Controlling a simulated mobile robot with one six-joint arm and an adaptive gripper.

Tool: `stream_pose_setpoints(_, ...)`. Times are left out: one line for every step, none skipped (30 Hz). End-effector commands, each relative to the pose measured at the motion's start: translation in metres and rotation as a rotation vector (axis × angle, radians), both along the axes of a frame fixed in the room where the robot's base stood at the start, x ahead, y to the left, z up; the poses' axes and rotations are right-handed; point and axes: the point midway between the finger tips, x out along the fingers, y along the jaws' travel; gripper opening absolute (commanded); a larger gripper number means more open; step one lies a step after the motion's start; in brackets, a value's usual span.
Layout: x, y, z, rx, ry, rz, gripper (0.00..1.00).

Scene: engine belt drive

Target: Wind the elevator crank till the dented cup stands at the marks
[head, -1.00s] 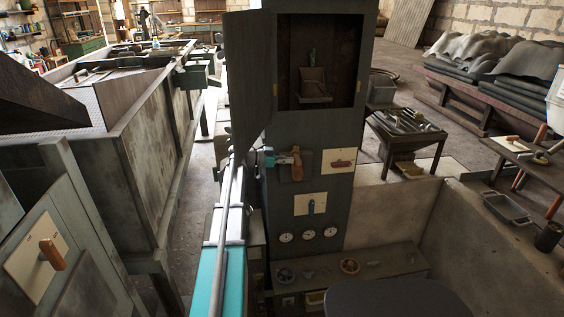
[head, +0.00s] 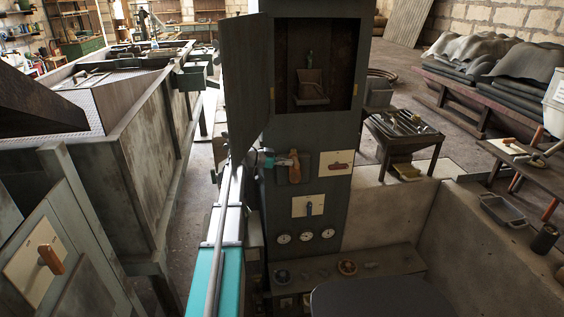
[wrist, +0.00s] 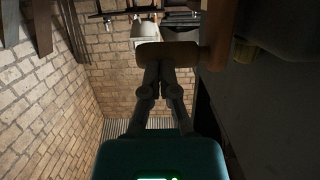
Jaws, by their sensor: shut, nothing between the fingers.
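The tall dark elevator housing (head: 331,137) has an open hatch with a cup (head: 312,90) hanging inside; I cannot make out a dent. Small yellow marks appear at the hatch's sides. The crank's upright wooden handle (head: 294,167) is on the housing front below the hatch. My gripper (head: 268,159) is at the left of this handle. In the wrist view my gripper (wrist: 158,68) is shut and empty, its fingertips against or just by the wooden handle (wrist: 168,51); contact is not certain.
The hatch door (head: 247,85) stands open on the left, close above my arm. Plates with a red-brown handle (head: 339,167) and a blue lever (head: 309,208) are beside and below the crank. Gauges (head: 306,236) sit lower. A metal tank (head: 130,150) flanks the left.

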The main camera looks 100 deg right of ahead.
Motion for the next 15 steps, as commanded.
stream_pose_setpoints(-0.006, 0.000, 0.002, 0.000, -0.003, -0.005, 0.00)
stream_pose_setpoints(-0.008, 0.000, 0.002, 0.000, -0.005, -0.007, 0.00)
stream_pose_setpoints(-0.011, 0.000, 0.003, 0.000, -0.006, -0.008, 0.00)
stream_pose_setpoints(-0.013, 0.000, 0.003, 0.000, -0.006, -0.008, 0.00)
stream_pose_setpoints(-0.014, 0.000, 0.003, 0.001, -0.006, -0.009, 0.00)
stream_pose_setpoints(-0.016, 0.000, 0.003, 0.001, -0.005, -0.009, 0.00)
stream_pose_setpoints(-0.016, 0.000, 0.003, 0.001, -0.005, -0.010, 0.00)
stream_pose_setpoints(-0.017, 0.000, 0.003, 0.000, -0.005, -0.011, 0.00)
stream_pose_setpoints(-0.018, 0.001, 0.003, 0.000, -0.005, -0.012, 0.00)
stream_pose_setpoints(-0.019, 0.001, 0.003, 0.000, -0.005, -0.013, 0.00)
stream_pose_setpoints(-0.020, 0.001, 0.003, 0.001, -0.005, -0.014, 0.00)
stream_pose_setpoints(-0.021, 0.001, 0.003, 0.000, -0.005, -0.016, 0.00)
stream_pose_setpoints(-0.021, 0.001, 0.003, 0.000, -0.005, -0.016, 0.00)
stream_pose_setpoints(-0.022, 0.001, 0.003, 0.001, -0.006, -0.017, 0.00)
stream_pose_setpoints(-0.022, 0.001, 0.003, 0.001, -0.006, -0.017, 0.00)
